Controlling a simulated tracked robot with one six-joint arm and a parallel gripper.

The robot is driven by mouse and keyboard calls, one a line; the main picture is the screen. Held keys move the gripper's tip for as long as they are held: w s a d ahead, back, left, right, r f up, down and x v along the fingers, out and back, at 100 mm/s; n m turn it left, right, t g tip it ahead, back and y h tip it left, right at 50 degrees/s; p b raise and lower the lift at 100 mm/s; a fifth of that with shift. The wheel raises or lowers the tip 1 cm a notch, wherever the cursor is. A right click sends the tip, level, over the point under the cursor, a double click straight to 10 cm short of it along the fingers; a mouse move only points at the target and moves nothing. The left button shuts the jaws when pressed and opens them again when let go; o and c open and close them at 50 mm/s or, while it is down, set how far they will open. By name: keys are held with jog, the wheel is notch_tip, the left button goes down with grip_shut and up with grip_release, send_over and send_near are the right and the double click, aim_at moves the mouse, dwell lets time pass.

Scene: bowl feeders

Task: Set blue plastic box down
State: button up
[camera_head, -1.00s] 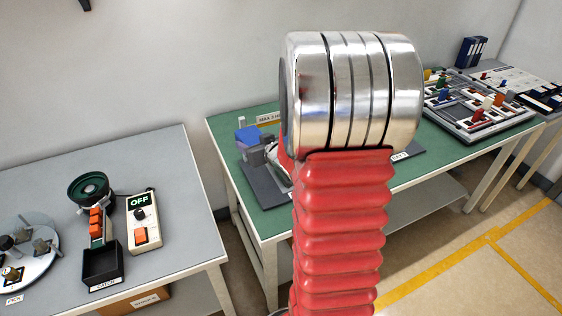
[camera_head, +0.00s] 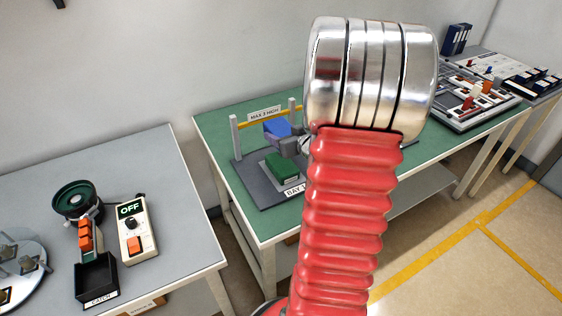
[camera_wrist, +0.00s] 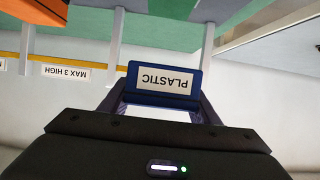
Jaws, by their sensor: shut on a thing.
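The blue plastic box (camera_head: 277,127) is in my gripper (camera_head: 284,141), above and behind a green box (camera_head: 283,168) on the bay pad. In the wrist view the blue box (camera_wrist: 163,80) shows a white label reading PLASTIC, upside down. My gripper (camera_wrist: 160,103) is shut on it, one finger at each side. The box is apart from the green box in the head view. Part of my gripper is hidden behind my arm.
A yellow bar on grey posts with a MAX 3 HIGH sign (camera_head: 265,114) stands behind the pad (camera_head: 252,181). The left table holds a feeder (camera_head: 75,200), a control box (camera_head: 135,235) and a catch tray (camera_head: 96,278). An orange thing (camera_wrist: 38,10) shows in the wrist view.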

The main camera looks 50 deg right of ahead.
send_over(282, 162)
jog(key=shift+a+f, duration=0.1)
jog(key=shift+f, duration=2.75)
jog(key=shift+f, duration=0.1)
jog(key=shift+f, duration=1.95)
jog(key=shift+f, duration=0.15)
jog(key=o, duration=1.2)
jog(key=v, duration=1.2)
